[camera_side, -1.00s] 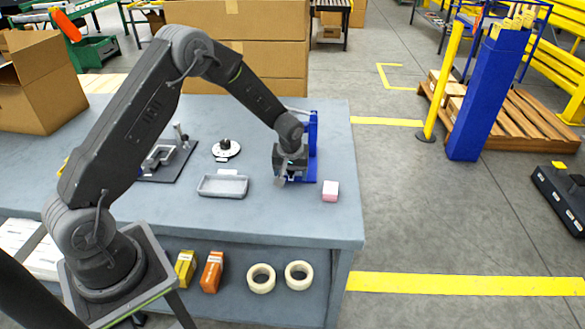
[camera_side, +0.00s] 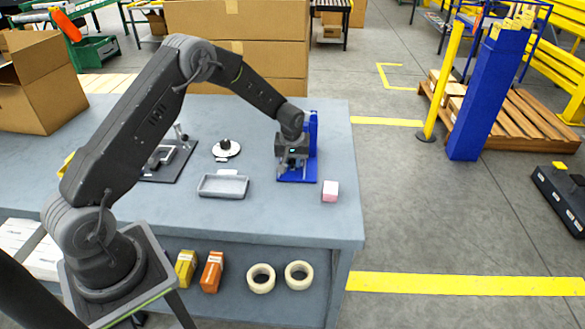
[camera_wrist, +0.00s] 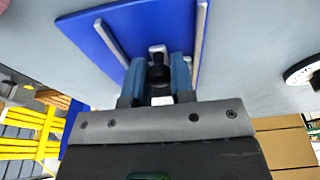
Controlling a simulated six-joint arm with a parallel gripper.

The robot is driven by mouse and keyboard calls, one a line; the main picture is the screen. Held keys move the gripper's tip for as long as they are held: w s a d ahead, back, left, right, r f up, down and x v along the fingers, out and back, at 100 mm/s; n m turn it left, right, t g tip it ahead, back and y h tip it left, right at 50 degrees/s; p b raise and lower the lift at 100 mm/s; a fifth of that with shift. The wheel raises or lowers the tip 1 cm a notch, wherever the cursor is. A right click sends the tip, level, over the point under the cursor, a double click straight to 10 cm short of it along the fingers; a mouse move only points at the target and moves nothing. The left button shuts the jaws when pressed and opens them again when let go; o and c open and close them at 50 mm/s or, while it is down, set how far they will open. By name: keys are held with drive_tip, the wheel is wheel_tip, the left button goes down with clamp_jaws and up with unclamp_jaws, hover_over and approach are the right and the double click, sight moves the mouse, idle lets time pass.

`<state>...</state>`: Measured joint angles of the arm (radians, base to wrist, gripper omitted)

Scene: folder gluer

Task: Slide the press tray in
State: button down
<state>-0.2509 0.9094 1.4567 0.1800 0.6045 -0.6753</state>
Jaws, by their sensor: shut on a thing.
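The blue press stands on the bench near its right end, with an upright (camera_side: 313,130) and a flat base plate (camera_side: 308,178). In the wrist view its blue plate (camera_wrist: 143,32) carries two grey rails, one on each side. My gripper (camera_side: 290,168) is low over the base plate, in front of the upright. In the wrist view my gripper (camera_wrist: 158,78) is shut on a dark knob (camera_wrist: 157,73) between the rails. A small pale piece shows just beyond the knob. The tray body under the knob is not clearly visible, as my gripper covers it.
A grey shallow tray (camera_side: 223,186) and a white disc with a black knob (camera_side: 226,149) lie left of the press. A pink block (camera_side: 330,191) sits close to its right front. A dark fixture (camera_side: 168,163) is farther left. The front of the bench is clear.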

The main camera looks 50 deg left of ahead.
drive_tip(key=shift+w+a+f, duration=0.35)
drive_tip(key=shift+w+a, duration=0.4)
drive_tip(key=shift+a, duration=0.05)
drive_tip(key=c, duration=1.1)
unclamp_jaws()
drive_tip(key=shift+o, duration=0.9)
drive_tip(key=shift+a, duration=0.15)
drive_tip(key=shift+o, duration=0.7)
drive_tip(key=shift+s+a, duration=0.1)
drive_tip(key=shift+o, duration=0.9)
drive_tip(key=shift+r, duration=0.75)
drive_tip(key=shift+w+r, duration=0.15)
drive_tip(key=shift+r, duration=1.35)
drive_tip(key=shift+w+r, duration=0.1)
drive_tip(key=shift+r, duration=1.4)
drive_tip(key=shift+r, duration=0.1)
